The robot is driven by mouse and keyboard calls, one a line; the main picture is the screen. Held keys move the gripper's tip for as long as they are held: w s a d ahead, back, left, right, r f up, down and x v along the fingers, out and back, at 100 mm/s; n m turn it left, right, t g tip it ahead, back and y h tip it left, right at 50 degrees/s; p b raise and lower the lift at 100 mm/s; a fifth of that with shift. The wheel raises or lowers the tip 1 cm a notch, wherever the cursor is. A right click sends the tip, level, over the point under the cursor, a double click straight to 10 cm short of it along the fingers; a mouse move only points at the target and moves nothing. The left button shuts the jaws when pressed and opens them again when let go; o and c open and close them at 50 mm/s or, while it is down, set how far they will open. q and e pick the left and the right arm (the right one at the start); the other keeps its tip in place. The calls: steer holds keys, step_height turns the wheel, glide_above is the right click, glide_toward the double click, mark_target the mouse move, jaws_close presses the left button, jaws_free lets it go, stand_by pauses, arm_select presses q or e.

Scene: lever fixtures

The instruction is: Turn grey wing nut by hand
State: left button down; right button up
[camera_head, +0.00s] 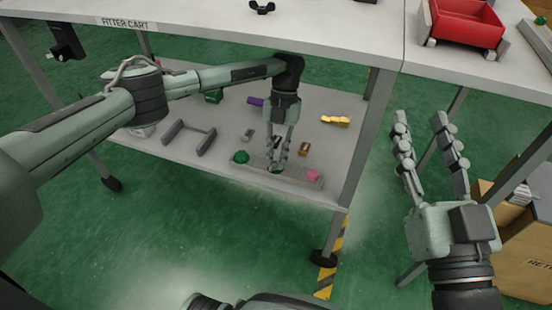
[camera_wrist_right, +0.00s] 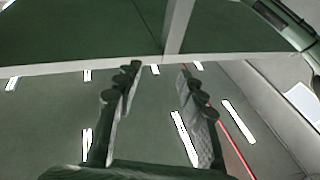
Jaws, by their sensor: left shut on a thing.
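My left gripper (camera_head: 277,158) reaches down over the lower shelf, fingers pointing down. It is shut on a small piece at the middle of a light grey strip fixture (camera_head: 295,180), apparently the grey wing nut; the fingers hide most of it. A green knob (camera_head: 241,157) is at the strip's left end and a pink knob (camera_head: 312,175) at its right end. A dark wing-shaped piece (camera_head: 262,8) lies on the top surface of the cart. My right gripper (camera_head: 419,120) is open and empty, to the right of the cart; it also shows open in the right wrist view (camera_wrist_right: 158,72).
The lower shelf (camera_head: 225,165) also holds a grey U-shaped handle (camera_head: 189,136), a purple piece (camera_head: 256,101), a yellow piece (camera_head: 335,121) and a brown block (camera_head: 304,149). The cart's front leg (camera_head: 358,150) stands between my grippers. A red bin (camera_head: 466,22) and cardboard boxes (camera_head: 515,220) are at the right.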

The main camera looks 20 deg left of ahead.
steer(key=shift+s+a+r+t, duration=0.1)
steer(key=shift+s+r+t, duration=0.2)
steer(key=shift+r, duration=0.3)
arm_select(q)
steer(key=c, duration=1.5)
jaws_free()
steer(key=shift+o, duration=0.2)
arm_select(e)
steer(key=shift+w+r, duration=0.1)
